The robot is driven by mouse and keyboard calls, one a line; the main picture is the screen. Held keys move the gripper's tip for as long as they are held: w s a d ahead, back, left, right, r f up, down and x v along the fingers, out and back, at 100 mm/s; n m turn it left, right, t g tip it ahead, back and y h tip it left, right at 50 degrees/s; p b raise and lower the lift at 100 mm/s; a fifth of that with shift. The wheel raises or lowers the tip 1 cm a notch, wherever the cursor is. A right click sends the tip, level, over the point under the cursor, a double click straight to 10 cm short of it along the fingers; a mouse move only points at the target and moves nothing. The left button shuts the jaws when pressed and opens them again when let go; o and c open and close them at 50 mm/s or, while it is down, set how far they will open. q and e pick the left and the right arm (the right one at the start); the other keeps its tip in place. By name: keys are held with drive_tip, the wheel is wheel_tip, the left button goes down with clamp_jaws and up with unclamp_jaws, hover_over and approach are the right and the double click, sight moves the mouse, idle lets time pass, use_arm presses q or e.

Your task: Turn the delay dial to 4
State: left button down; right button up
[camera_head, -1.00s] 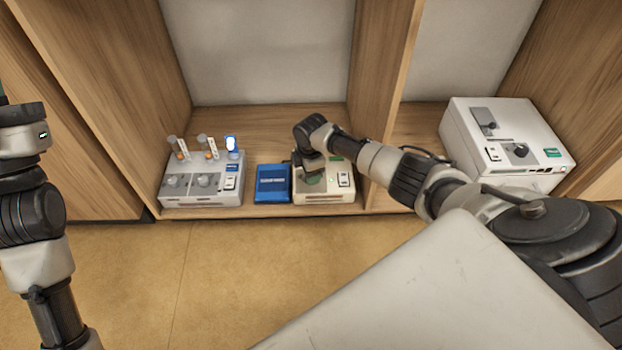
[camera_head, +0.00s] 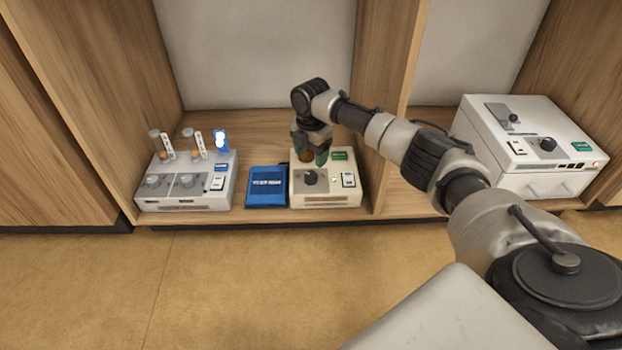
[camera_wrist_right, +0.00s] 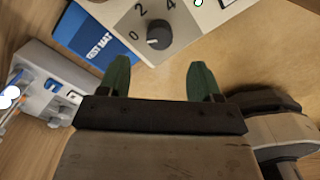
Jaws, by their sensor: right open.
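A cream box (camera_head: 340,198) stands on the shelf in the head view, with a black dial (camera_head: 311,177) on its top panel. In the right wrist view the dial (camera_wrist_right: 158,37) sits beside the printed marks 0, 2 and 4. A small pale mark shows on the dial, but I cannot tell surely which number it points at. My right gripper (camera_head: 312,156) is above the box's rear part, behind the dial. In the wrist view its two green fingertips (camera_wrist_right: 158,72) are wide apart and empty, with the dial beyond them. My left gripper is out of view.
A blue mat (camera_head: 266,187) lies left of the cream box. A grey device (camera_head: 185,190) with two knobs and upright tubes stands further left. A white box (camera_head: 530,150) stands right of the wooden divider (camera_head: 388,100).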

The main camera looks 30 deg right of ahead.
sight(311, 175)
wheel_tip(311, 175, down, 8)
drive_tip(key=b, duration=0.5)
drive_tip(key=shift+r, duration=0.2)
drive_tip(key=shift+r, duration=0.1)
